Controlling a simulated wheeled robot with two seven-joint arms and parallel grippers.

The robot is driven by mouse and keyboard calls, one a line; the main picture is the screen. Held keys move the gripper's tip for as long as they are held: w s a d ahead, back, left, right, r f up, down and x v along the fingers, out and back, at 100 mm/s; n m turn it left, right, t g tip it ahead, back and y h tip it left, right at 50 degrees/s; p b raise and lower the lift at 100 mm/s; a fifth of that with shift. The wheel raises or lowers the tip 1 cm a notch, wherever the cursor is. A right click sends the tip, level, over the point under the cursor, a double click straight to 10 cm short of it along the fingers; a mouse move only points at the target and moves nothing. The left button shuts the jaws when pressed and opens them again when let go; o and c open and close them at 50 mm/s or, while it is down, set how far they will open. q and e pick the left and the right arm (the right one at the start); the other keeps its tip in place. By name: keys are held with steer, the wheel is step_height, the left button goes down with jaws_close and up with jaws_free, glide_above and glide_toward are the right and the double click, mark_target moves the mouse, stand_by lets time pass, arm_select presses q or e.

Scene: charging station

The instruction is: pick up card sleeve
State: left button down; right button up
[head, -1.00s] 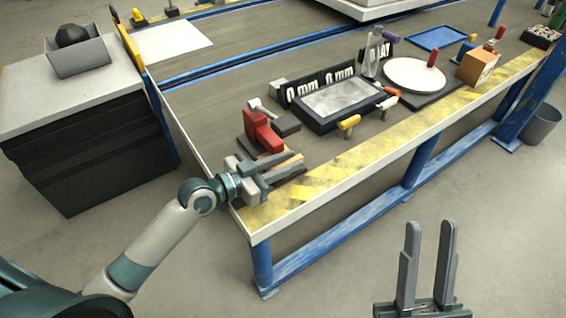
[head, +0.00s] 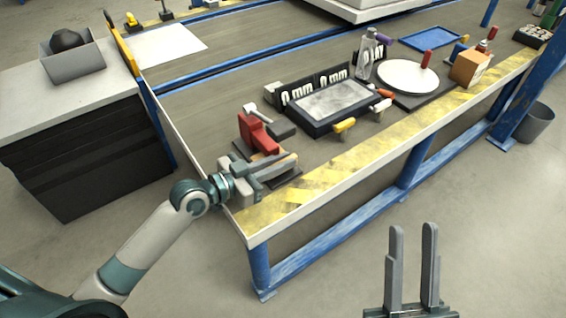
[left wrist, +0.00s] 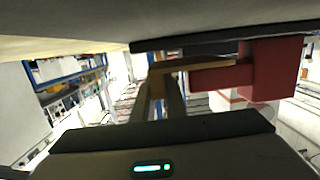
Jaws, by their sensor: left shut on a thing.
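My left gripper (head: 284,166) is at the near left corner of the workbench, with its fingers close together beside a red clamp-like block (head: 257,133). In the left wrist view the fingers (left wrist: 165,95) are shut on a thin tan piece (left wrist: 195,66), which I take to be the card sleeve. The tan piece reaches toward the red block (left wrist: 270,70). In the head view the fingers hide most of it, and only a small tan part (head: 262,156) shows. My right gripper (head: 412,240) is open and empty over the floor in front of the bench.
A dark framed tray (head: 330,102) and a white round plate (head: 408,76) stand to the right along the bench (head: 345,168). A yellow-handled tool (head: 344,125) lies near the striped edge. A dark cabinet (head: 90,150) stands left of the bench.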

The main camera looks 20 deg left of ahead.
arm_select(q)
steer(key=f+v, duration=0.1)
steer(key=v, duration=0.9)
steer(key=f+v, duration=0.1)
steer(key=v, duration=0.4)
steer(key=shift+s+a+f, duration=0.15)
steer(key=shift+s+f, duration=0.1)
steer(key=shift+f, duration=0.05)
steer(key=shift+v, duration=1.05)
